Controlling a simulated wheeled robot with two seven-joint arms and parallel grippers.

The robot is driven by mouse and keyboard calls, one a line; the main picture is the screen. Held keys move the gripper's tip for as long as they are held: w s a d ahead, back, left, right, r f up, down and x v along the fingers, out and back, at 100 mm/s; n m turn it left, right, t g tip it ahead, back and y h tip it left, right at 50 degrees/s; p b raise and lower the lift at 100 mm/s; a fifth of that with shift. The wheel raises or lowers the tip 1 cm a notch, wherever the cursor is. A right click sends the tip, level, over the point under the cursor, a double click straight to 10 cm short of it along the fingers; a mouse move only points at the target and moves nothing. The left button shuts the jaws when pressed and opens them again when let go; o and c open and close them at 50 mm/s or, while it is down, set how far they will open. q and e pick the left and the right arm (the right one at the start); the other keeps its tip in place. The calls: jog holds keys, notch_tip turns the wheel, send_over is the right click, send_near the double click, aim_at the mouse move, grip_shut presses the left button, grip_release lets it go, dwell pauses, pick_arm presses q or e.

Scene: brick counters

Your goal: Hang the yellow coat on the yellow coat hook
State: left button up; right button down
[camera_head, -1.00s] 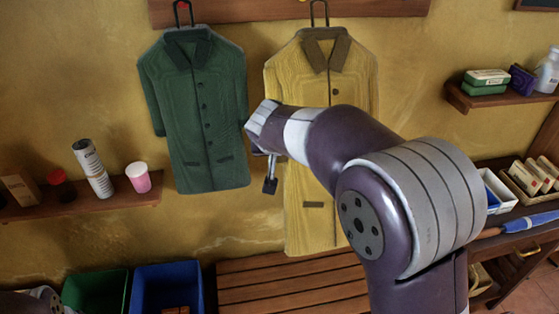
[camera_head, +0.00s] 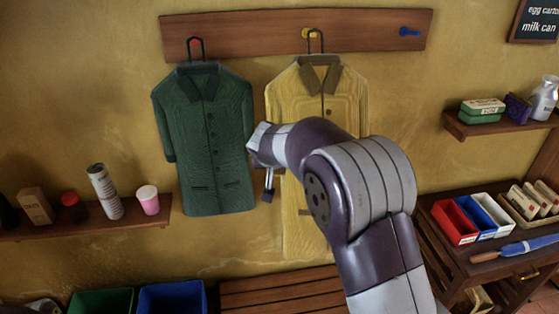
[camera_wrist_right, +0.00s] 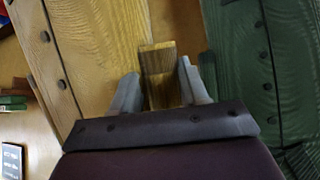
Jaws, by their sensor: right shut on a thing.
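The yellow coat (camera_head: 293,105) hangs upright against the wall, right of the green coat, in the head view. Its dark hanger loop (camera_head: 316,42) overlaps the yellow coat hook (camera_head: 308,34) on the wooden rail; I cannot tell whether the loop rests on it. My right gripper (camera_head: 267,180) is at the coat's left edge, and my arm covers its lower right part. In the right wrist view the yellow coat (camera_wrist_right: 95,50) fills the left, and my right gripper (camera_wrist_right: 160,88) is shut on a brownish-yellow tab of it. My left gripper is out of view.
The green coat (camera_head: 206,140) hangs by the red hook (camera_head: 195,42), close to my right gripper. The blue hook (camera_head: 409,32) is bare. A shelf (camera_head: 90,228) with small goods is left, another (camera_head: 492,126) right. Bins and a slatted bench (camera_head: 280,290) stand below.

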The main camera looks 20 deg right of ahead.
jog(key=shift+w+d+p, duration=0.25)
jog(key=shift+w+p, duration=0.15)
jog(key=shift+w, duration=0.25)
jog(key=shift+w+d+p, duration=0.2)
jog(key=shift+w+p, duration=0.15)
jog(key=shift+w, duration=0.25)
jog(key=shift+w+f+b, duration=0.2)
jog(key=shift+f+b, duration=0.2)
jog(key=shift+b, duration=0.1)
jog(key=shift+w+f+b, duration=0.2)
jog(key=shift+w+b, duration=0.1)
jog(key=shift+b, duration=0.15)
